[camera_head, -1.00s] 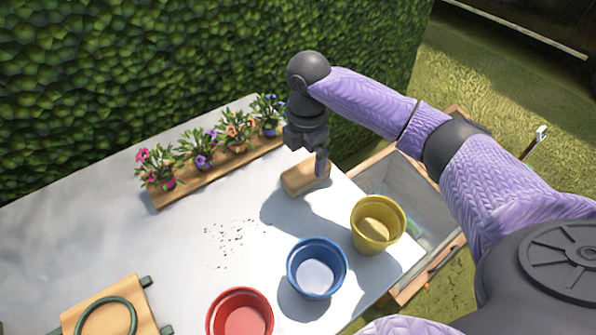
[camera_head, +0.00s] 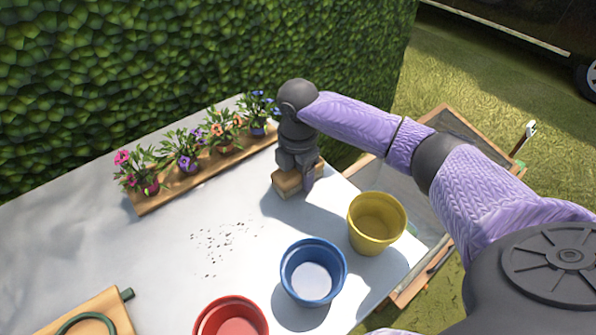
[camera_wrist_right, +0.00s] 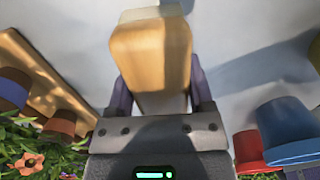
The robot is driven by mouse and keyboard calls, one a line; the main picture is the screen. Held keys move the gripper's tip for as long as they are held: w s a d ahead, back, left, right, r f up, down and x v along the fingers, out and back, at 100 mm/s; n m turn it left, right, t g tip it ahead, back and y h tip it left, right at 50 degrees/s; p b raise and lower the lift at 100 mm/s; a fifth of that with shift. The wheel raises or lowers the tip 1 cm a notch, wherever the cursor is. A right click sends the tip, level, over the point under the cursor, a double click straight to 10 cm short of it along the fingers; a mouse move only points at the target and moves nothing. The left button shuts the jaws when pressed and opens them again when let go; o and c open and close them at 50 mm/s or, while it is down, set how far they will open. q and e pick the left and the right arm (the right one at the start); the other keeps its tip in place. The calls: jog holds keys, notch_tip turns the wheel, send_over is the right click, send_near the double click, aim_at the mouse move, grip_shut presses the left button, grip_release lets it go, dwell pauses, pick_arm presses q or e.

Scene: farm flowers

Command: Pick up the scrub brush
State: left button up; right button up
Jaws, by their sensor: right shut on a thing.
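The scrub brush (camera_head: 289,187) is a tan wooden block on the white table, behind the yellow pot. My right gripper (camera_head: 296,178) is down over it from above, with its fingers on either side of the block. In the right wrist view the wooden block (camera_wrist_right: 150,55) sits between the two fingers of my right gripper (camera_wrist_right: 160,92), which is shut on it. A pale strip, perhaps bristles, shows at the block's far end. The brush seems to be at table level; I cannot tell whether it touches the table. My left gripper is not in view.
A yellow pot (camera_head: 376,223), a blue pot (camera_head: 313,270) and a red pot (camera_head: 232,318) stand in front. Several potted flowers sit on a wooden board (camera_head: 205,172) at the back left, before a hedge. Dark crumbs (camera_head: 225,242) lie mid-table. A wooden-framed bin (camera_head: 440,262) is at the right.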

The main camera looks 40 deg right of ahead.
notch_tip(320, 180, up, 9)
jog(key=p, duration=0.4)
jog(key=shift+r, duration=0.1)
jog(key=shift+r+p, duration=0.3)
jog(key=shift+r, duration=0.2)
